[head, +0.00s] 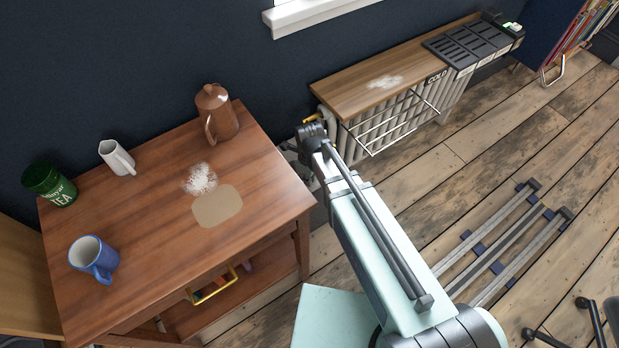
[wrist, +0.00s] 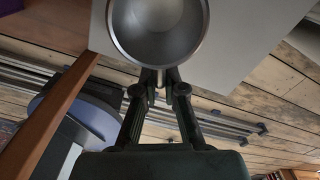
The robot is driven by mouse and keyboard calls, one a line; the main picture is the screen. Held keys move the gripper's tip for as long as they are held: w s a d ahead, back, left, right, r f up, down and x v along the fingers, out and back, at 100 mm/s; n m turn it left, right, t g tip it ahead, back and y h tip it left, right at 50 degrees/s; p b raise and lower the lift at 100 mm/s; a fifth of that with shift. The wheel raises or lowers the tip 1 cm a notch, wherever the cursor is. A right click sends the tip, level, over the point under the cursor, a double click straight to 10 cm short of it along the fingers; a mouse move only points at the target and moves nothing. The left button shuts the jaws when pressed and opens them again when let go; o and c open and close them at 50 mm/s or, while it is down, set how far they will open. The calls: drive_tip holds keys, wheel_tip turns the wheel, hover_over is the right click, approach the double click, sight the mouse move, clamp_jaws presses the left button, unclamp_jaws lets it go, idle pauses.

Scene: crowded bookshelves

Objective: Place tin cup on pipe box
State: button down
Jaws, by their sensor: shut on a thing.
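In the wrist view my gripper (wrist: 160,78) is shut on a grey metal cup, the tin cup (wrist: 158,45). I look into its round open mouth, and its top is cut off by the picture's upper edge. A plain pale grey flat surface (wrist: 240,45) lies behind the cup; I cannot tell whether it is the pipe box or whether the cup touches it. In the head view I cannot make out my gripper or the cup; my arm reaches down past the table's right side. I cannot identify the pipe box surely in the head view.
A wooden table (head: 150,240) at left holds a copper pot (head: 216,115), a white jug (head: 116,157), a green tea tin (head: 48,184) and a blue mug (head: 94,257). A radiator (head: 390,122) with a wooden shelf (head: 365,85) stands along the wall. Floor rails (head: 500,240) lie at right.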

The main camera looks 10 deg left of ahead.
drive_tip(key=c, duration=1.3)
unclamp_jaws()
drive_tip(key=shift+f, duration=0.1)
drive_tip(key=shift+o, duration=0.2)
wheel_tip(320, 180, up, 12)
drive_tip(key=p, duration=0.1)
drive_tip(key=shift+r, duration=0.2)
